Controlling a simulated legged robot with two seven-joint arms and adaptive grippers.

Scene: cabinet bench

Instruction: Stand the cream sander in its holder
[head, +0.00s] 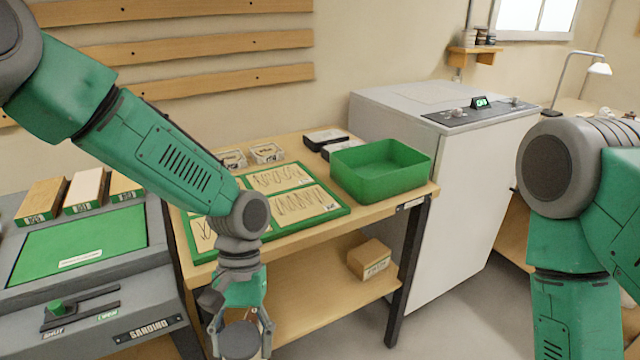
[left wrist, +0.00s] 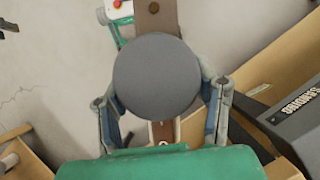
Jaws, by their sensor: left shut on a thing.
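My left gripper (head: 240,325) hangs at the bottom of the head view, in front of the wooden table. In the left wrist view its fingers (left wrist: 160,105) are closed around a round, dark grey disc-like thing (left wrist: 157,75). The same grey thing shows low in the head view (head: 240,342). I cannot tell whether it is part of the cream sander, as no cream body shows on it. A brown strip (left wrist: 155,18) shows above and below the disc. No holder can be made out for certain. My right arm is at the right edge; its gripper is out of view.
A grey sanding bench (head: 150,325) with a green mat (head: 80,240) and a row of blocks (head: 85,188), one cream-topped, stands left. The wooden table bears a green tray (head: 380,168) and a green-edged board (head: 345,209). A white cabinet (head: 455,190) stands right.

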